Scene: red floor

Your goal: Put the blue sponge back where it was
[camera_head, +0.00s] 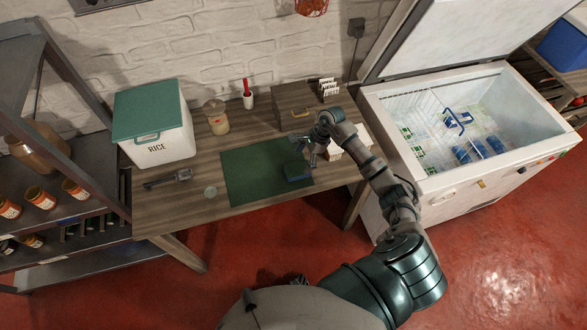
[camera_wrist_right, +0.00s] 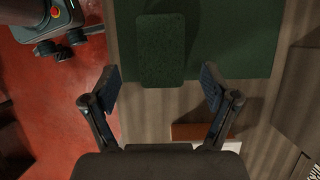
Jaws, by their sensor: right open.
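The sponge (camera_head: 296,171) lies flat on the right part of the dark green mat (camera_head: 245,184) on the wooden table. Its top is green, with a blue layer along its side; in the right wrist view the green top of the sponge (camera_wrist_right: 161,50) shows. My right gripper (camera_head: 309,152) is just above and beside the sponge at the mat's right edge. In the wrist view my right gripper (camera_wrist_right: 161,88) has its fingers wide apart with nothing between them, and the sponge is just beyond the tips. My left gripper is not in view.
A rice bin (camera_head: 157,135), a jar (camera_head: 216,117), a red-and-white container (camera_head: 248,95) and a brown box (camera_head: 292,108) line the table's back. A grey tool (camera_head: 168,179) lies left of the mat. An open chest freezer (camera_head: 440,190) stands right, a jar shelf (camera_head: 75,225) left.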

